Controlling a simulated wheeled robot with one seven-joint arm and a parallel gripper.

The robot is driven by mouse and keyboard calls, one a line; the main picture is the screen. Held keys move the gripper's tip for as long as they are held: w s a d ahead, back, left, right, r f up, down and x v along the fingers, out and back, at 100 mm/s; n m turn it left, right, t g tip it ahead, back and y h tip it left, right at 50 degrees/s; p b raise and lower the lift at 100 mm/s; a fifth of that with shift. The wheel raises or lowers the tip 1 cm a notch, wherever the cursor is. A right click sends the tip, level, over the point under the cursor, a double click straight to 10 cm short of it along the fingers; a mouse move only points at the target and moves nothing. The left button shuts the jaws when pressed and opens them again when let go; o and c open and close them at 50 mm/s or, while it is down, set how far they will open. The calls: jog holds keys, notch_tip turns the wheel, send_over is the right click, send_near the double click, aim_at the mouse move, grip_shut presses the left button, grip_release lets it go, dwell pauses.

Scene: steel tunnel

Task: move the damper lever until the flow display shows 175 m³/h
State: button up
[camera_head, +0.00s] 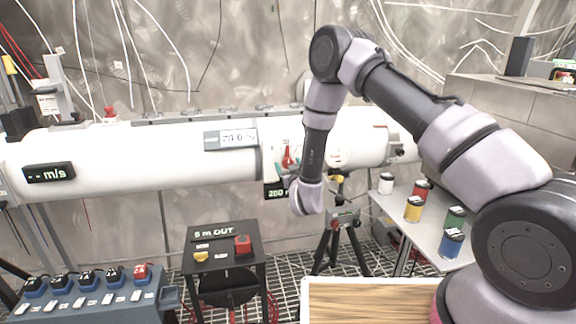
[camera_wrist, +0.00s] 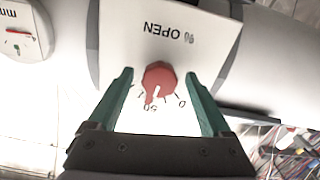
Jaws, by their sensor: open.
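The damper lever is a red knob (camera_wrist: 158,82) with a white pointer line, on a white plate (camera_wrist: 185,35) marked "% OPEN", upside down in the wrist view. The line points down, near the scale mark that looks like 50. In the head view the red lever (camera_head: 287,156) is on the white duct. My gripper (camera_wrist: 159,75) is open, its teal fingers on either side of the knob, with gaps visible. A black display (camera_head: 274,190) with pale digits hangs below the lever, partly hidden by my gripper; its full reading cannot be read.
A grey display (camera_head: 231,139) on the duct seems to read 28.0. A black m/s display (camera_head: 48,173) shows dashes. A round gauge (camera_wrist: 22,30) sits beside the plate. Below are a black stand (camera_head: 222,235), a tripod (camera_head: 341,230) and a shelf with several jars (camera_head: 413,209).

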jog(key=shift+w+a, duration=0.1)
jog(key=shift+w, duration=0.25)
grip_shut()
jog(key=shift+n, duration=1.3)
grip_release()
